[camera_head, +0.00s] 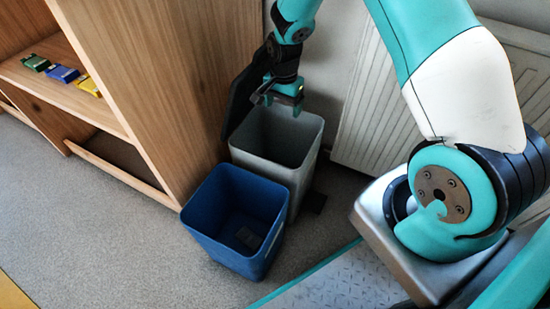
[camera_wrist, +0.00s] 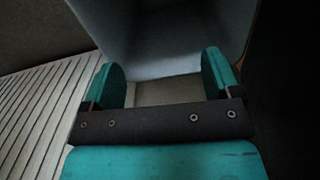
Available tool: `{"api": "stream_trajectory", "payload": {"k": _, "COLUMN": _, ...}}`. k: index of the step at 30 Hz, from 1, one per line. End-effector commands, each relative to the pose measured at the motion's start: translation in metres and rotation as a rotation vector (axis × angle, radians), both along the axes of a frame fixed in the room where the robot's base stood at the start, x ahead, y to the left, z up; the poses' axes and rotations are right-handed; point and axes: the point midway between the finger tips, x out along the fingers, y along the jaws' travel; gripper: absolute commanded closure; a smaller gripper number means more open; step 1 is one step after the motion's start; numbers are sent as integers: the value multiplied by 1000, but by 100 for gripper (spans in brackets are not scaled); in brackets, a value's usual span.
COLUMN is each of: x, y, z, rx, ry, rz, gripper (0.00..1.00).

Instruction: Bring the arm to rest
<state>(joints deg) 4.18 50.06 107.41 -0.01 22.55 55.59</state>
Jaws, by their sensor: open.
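My gripper (camera_head: 277,99) is teal and black and hangs over the mouth of the grey bin (camera_head: 268,170) in the head view. In the wrist view my gripper (camera_wrist: 164,80) has its two teal fingers spread apart, with nothing between them. The wrist view looks down past the fingers at the pale wall of the grey bin (camera_wrist: 165,55). My arm reaches across the top of the head view from its base on the right.
A blue bin (camera_head: 215,235) stands in front of the grey bin, with a small dark item inside. A black lid (camera_head: 243,95) stands up behind the grey bin. A wooden shelf (camera_head: 140,70) with small coloured items is left, a radiator (camera_head: 375,110) right. Carpet at front left is clear.

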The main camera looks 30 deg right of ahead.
Motion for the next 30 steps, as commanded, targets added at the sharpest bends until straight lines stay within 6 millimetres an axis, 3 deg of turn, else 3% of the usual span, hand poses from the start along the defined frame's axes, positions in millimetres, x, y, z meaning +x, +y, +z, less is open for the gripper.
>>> {"api": "stream_trajectory", "payload": {"k": 1, "x": 1, "y": 0, "z": 14, "rx": 0, "ry": -4, "rz": 0, "gripper": 16}}
{"api": "stream_trajectory", "payload": {"k": 7, "x": 0, "y": 0, "z": 36, "rx": 0, "ry": -1, "rz": 0, "gripper": 16}}
{"api": "stream_trajectory", "payload": {"k": 24, "x": -1, "y": 0, "z": 42, "rx": 0, "ry": -4, "rz": 11, "gripper": 16}}
{"api": "stream_trajectory", "payload": {"k": 26, "x": -3, "y": 1, "z": 49, "rx": -1, "ry": -10, "rz": 35, "gripper": 16}}
{"api": "stream_trajectory", "payload": {"k": 30, "x": -19, "y": 7, "z": 83, "rx": -7, "ry": -44, "rz": 174, "gripper": 16}}
